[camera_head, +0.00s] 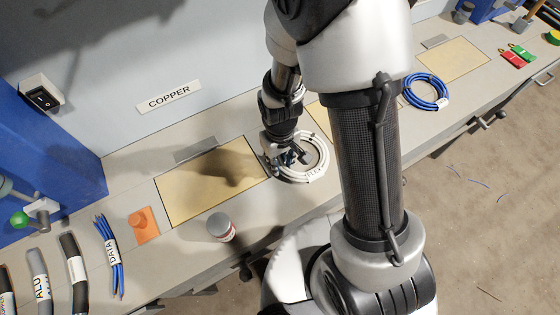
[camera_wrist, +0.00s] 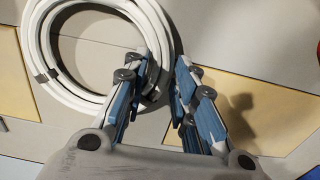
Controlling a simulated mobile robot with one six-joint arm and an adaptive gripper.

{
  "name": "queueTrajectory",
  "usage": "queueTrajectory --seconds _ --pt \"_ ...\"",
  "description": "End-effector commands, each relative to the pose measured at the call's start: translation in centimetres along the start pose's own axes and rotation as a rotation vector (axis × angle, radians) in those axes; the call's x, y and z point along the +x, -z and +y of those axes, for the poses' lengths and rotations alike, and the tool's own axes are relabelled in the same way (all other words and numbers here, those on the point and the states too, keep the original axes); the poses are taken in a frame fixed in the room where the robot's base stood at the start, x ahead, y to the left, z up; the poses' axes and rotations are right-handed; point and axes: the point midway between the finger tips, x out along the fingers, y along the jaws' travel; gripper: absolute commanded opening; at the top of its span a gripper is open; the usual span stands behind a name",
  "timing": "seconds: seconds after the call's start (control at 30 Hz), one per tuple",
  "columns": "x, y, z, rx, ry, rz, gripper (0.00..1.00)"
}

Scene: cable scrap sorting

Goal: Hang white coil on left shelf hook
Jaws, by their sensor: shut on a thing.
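The white coil (camera_head: 324,155) with a FLEX label lies at the bench, just right of the left tan mat. It also shows in the wrist view (camera_wrist: 37,45) at upper left, with dark ties around it. My gripper (camera_head: 284,156) is at the coil's left side in the head view. In the wrist view my gripper (camera_wrist: 161,72) has its blue-padded fingers on either side of the coil's rim, shut on it. Whether the coil touches the bench is hard to tell. I see no shelf hook in either view.
Tan mats (camera_head: 205,190) lie on the bench (camera_head: 180,240). A can (camera_head: 221,227), an orange block (camera_head: 143,224), blue DATA cables (camera_head: 107,255) and ALU cables (camera_head: 40,278) are at left. A blue coil (camera_head: 427,92) lies at right. A COPPER sign (camera_head: 168,96) is on the wall.

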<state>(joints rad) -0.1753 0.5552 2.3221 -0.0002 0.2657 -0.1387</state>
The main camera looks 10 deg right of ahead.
Motion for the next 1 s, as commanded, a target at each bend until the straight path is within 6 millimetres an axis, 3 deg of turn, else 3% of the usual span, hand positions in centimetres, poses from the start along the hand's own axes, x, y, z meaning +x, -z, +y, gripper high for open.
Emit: queueTrajectory --seconds 0.37,0.4,0.67,1.0 --pt "0.59 0.08 0.01 0.0 0.0 0.002 0.0" --pt "0.53 0.05 0.01 0.0 0.0 0.001 0.27" --pt "0.47 0.05 0.01 0.0 0.0 0.001 0.45" --pt "0.61 0.05 0.01 0.0 0.0 0.001 0.45"
